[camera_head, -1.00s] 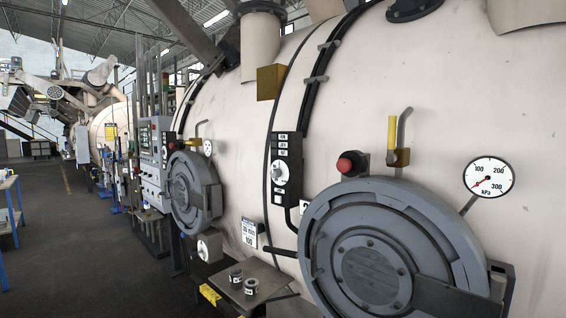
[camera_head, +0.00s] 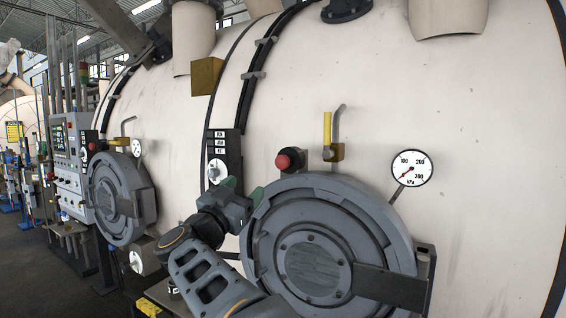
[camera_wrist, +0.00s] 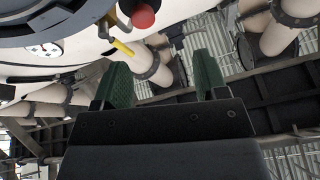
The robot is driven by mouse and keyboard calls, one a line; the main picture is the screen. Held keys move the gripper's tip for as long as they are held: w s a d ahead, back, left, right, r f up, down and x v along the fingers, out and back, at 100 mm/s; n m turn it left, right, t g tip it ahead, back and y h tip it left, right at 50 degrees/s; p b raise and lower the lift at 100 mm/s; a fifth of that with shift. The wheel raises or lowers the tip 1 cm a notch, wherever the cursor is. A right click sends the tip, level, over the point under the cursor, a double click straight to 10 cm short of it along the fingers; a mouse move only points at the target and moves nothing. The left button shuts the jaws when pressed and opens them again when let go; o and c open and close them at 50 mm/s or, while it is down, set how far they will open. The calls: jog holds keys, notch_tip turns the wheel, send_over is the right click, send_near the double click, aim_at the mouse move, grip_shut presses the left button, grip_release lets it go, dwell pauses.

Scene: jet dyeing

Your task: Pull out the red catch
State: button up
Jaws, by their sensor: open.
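The red catch (camera_head: 284,161) is a round red knob on a dark mount, on the cream vessel just above the rim of the near round grey door (camera_head: 262,235). My gripper (camera_head: 243,190) is open, with green finger pads, left of the red catch and a little lower in the picture, apart from it. In the wrist view the red catch (camera_wrist: 143,16) shows at the top, and my open gripper (camera_wrist: 163,74) has nothing between its fingers. The mount is partly cut off there.
A yellow-handled valve (camera_head: 327,130) stands right of the red catch. A pressure gauge (camera_head: 411,167) sticks out further right. A black switch box (camera_head: 219,168) is behind my gripper. A second round door (camera_head: 122,195) and a control panel (camera_head: 68,150) are at the left.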

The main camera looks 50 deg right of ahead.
aim_at(280, 163)
jog(key=d+r+p, duration=0.1)
jog(key=d, duration=0.3)
jog(key=d+r+m+g+p, duration=0.1)
jog(key=d+r, duration=0.1)
jog(key=d, duration=0.2)
jog(key=d+r+g+p, duration=0.1)
jog(key=d, duration=0.2)
jog(key=shift+d+r, duration=0.35)
jog(key=shift+d, duration=0.05)
jog(key=shift+p+x, duration=0.35)
jog(key=shift+x, duration=0.55)
jog(key=shift+f, duration=0.1)
